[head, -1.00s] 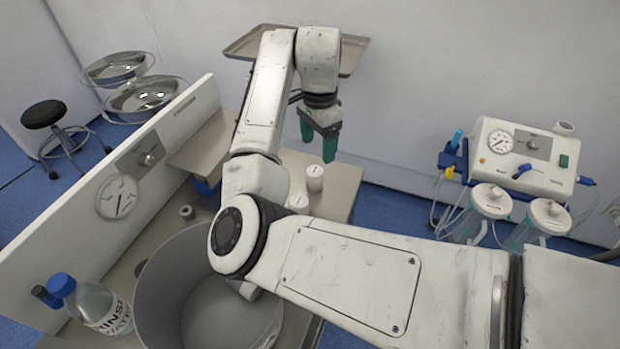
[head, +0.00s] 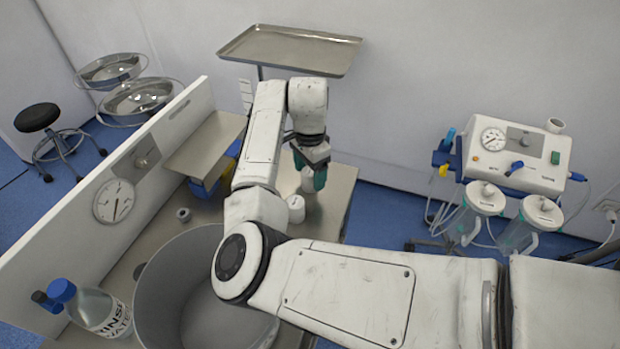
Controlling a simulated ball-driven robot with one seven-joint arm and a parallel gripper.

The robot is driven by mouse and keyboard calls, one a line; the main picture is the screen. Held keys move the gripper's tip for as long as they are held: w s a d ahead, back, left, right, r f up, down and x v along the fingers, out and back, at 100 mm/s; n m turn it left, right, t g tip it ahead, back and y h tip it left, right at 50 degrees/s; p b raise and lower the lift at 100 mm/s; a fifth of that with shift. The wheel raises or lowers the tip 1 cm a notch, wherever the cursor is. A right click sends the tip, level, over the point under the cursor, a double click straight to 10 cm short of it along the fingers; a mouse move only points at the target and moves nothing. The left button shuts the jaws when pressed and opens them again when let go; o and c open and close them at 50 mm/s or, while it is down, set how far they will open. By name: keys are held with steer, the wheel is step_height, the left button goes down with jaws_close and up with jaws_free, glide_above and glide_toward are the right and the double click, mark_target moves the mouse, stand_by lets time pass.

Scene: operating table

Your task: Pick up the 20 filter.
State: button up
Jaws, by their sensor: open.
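Two white cylindrical filters stand upright on the steel table (head: 338,205). The farther filter (head: 307,183) is at my gripper; the nearer filter (head: 296,209) stands just in front of it. Their markings are too small to read, so I cannot tell which is the 20 filter. My gripper (head: 309,171) points down with green fingers, open, at the farther filter. One finger covers the right part of that filter, and the other finger is by its upper left. I cannot tell whether either finger touches it.
A large grey pot (head: 160,290) and a rinse water bottle (head: 95,308) stand at the near left. A small round piece (head: 183,215) lies left of the filters. A raised panel with a gauge (head: 115,201) borders the left side. The table right of the filters is clear.

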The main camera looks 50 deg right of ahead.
steer(key=c, duration=1.1)
steer(key=shift+r, duration=0.1)
